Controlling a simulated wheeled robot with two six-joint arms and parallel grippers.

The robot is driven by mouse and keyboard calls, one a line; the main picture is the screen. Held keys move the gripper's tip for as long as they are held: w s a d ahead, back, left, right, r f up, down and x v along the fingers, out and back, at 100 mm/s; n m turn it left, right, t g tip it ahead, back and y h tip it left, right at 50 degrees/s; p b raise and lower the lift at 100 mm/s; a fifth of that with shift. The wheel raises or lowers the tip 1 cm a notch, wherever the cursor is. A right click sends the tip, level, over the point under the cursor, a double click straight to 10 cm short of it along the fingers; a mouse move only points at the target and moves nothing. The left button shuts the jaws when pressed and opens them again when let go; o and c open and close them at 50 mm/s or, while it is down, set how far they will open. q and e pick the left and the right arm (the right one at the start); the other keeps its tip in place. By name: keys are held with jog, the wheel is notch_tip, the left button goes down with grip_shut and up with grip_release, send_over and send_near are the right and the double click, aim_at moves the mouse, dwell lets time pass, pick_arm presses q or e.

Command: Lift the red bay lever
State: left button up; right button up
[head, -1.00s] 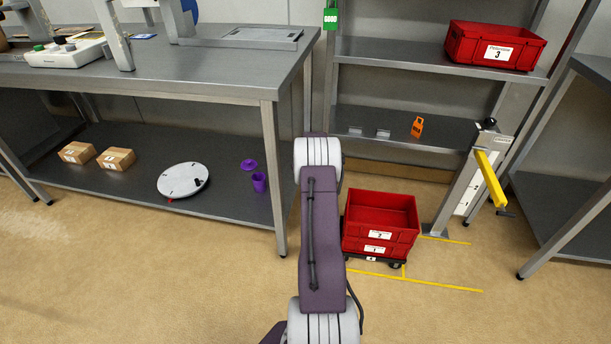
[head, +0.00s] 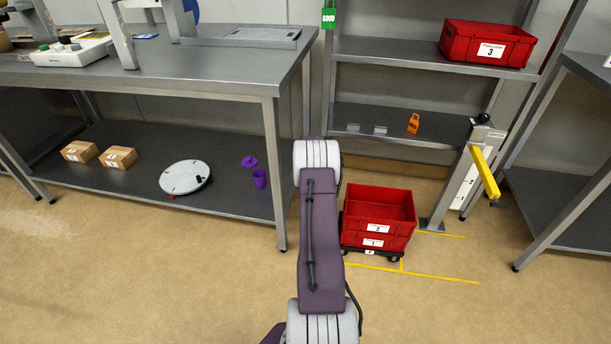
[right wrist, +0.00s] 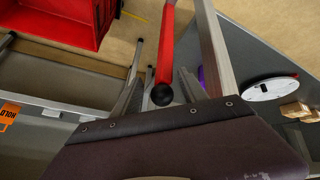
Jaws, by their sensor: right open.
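The red bay lever (right wrist: 166,45) shows in the right wrist view as a red bar ending in a black ball knob (right wrist: 162,95). My right gripper (right wrist: 160,76) is open, with one finger on each side of the lever's knob end in the picture. I cannot tell whether the knob lies fully between the fingers or whether they touch it. In the head view my right arm hides the red lever and the right gripper. A yellow lever (head: 484,172) sticks out from a grey post at the right. My left gripper is not in view.
Stacked red crates (head: 375,234) stand on a low dolly right of my arm. A steel workbench (head: 285,185) is at the left, with cartons and a white disc on its lower shelf. A shelf rack (head: 395,50) stands behind. The floor in front is clear.

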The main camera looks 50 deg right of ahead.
jog(key=shift+w+d, duration=0.1)
jog(key=shift+d, duration=0.05)
jog(key=shift+w+r, duration=0.1)
jog(key=shift+r, duration=0.5)
jog(key=p+v, duration=0.2)
jog(key=v, duration=0.6)
jog(key=shift+s+a, duration=0.25)
jog(key=shift+s, duration=0.05)
